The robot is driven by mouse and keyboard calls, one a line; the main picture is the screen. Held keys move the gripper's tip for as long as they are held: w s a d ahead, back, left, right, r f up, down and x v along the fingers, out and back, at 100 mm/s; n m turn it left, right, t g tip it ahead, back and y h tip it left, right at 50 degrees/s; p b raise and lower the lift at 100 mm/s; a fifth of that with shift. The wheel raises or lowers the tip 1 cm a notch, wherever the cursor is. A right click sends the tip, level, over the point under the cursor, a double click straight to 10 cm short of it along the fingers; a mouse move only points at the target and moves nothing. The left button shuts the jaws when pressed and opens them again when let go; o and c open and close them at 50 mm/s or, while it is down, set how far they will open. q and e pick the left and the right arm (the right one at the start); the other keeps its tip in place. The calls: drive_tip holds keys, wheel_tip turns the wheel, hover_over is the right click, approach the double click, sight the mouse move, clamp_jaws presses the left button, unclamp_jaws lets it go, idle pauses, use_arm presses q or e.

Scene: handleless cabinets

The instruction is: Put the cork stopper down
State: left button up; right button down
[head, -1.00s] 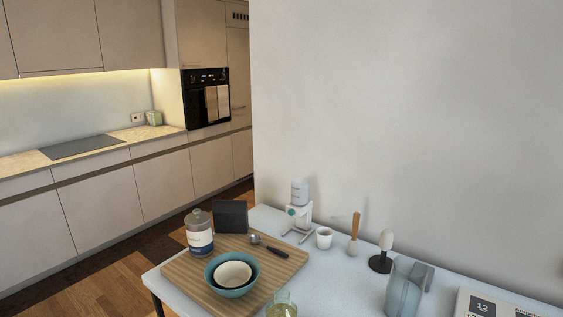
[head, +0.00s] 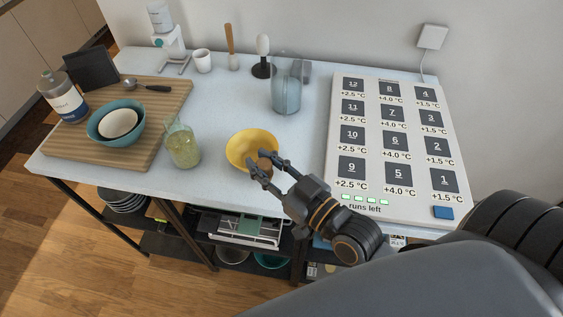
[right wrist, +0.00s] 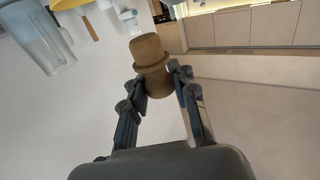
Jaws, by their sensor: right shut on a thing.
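The cork stopper (head: 264,161) is brown, with a wider cap at one end, seen clearly in the right wrist view (right wrist: 150,52). My right gripper (head: 265,164) is shut on it, one finger on each side; the gripper also fills the lower part of the right wrist view (right wrist: 157,82). In the head view the cork overlaps the front right rim of a yellow bowl (head: 245,147). Its height above the table (head: 225,95) is not clear. My left gripper is not in view.
A glass jar with yellowish content (head: 182,148) stands left of the bowl. A bluish clear pitcher (head: 286,92) stands behind it. A large numbered panel (head: 370,165) lies to the right. A wooden board (head: 85,150) with bowls is at left.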

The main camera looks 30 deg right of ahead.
drive_tip(key=w+a+r+n+g+y, duration=0.1)
drive_tip(key=w+a+n+g+y, duration=0.1)
drive_tip(key=a+n+g+y, duration=0.2)
drive_tip(key=w+a+r+n+g+y, duration=0.2)
drive_tip(key=w+a+n+g+y, duration=0.1)
drive_tip(key=a, duration=0.4)
drive_tip(key=shift+w+a+r+n+g+y, duration=0.35)
drive_tip(key=shift+n+g+y, duration=0.5)
drive_tip(key=shift+y, duration=0.55)
